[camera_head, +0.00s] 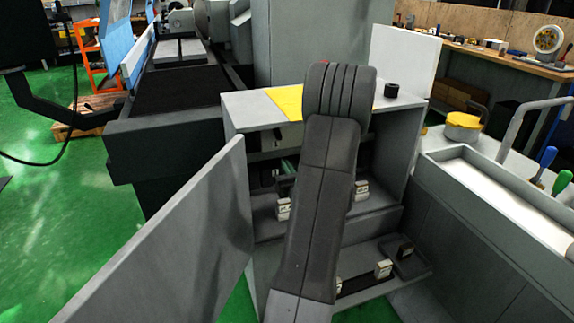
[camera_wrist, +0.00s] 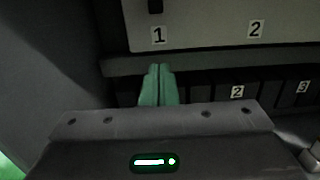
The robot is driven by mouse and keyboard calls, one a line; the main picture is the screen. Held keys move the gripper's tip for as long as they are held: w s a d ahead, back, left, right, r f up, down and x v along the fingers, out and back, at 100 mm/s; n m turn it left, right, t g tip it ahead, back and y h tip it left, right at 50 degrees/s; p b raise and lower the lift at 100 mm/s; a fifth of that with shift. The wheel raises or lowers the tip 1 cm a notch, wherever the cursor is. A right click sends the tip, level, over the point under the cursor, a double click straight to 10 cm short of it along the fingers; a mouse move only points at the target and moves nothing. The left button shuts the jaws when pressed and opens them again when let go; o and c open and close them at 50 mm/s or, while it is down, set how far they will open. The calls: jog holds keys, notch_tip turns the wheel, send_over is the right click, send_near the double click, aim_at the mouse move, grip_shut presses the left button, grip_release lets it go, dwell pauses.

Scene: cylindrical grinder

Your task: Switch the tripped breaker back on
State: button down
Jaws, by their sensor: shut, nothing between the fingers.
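The open grey electrical cabinet (camera_head: 237,118) stands in the middle of the head view, partly hidden by my arm. In the wrist view, a row of dark breakers (camera_wrist: 205,83) runs below a grey strip, with labels 2 and 3 visible on the row. My gripper (camera_wrist: 157,68) has its green fingers shut and empty, with the tips at the left part of this row. The fingers hide the breaker behind them; contact cannot be told. The green fingers also show faintly inside the cabinet in the head view (camera_head: 287,166). The breaker lever positions are too dark to read.
The cabinet door (camera_head: 175,245) is swung open to the left. A light panel (camera_wrist: 200,22) labelled 1 and 2 lies above the breaker row. Small white-labelled parts (camera_head: 383,268) sit on the lower shelf. A grey trough (camera_head: 500,180) stands close on the right.

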aim_at(275, 148)
jog(key=x, duration=0.7)
jog(key=shift+w+a, duration=0.2)
jog(key=shift+w, duration=0.1)
jog(key=shift+s+d+r+p, duration=0.15)
jog(key=shift+s+r, duration=0.15)
jog(key=shift+r, duration=0.3)
jog(key=shift+s+d+r+p, duration=0.1)
jog(key=shift+s+r, duration=0.25)
jog(key=shift+r, duration=0.3)
jog(key=shift+s+d+r+p, duration=0.15)
jog(key=shift+s+r, duration=0.15)
jog(key=shift+r, duration=0.3)
jog(key=shift+d+r+p, duration=0.1)
jog(key=shift+r+p, duration=0.05)
jog(key=shift+p, duration=0.2)
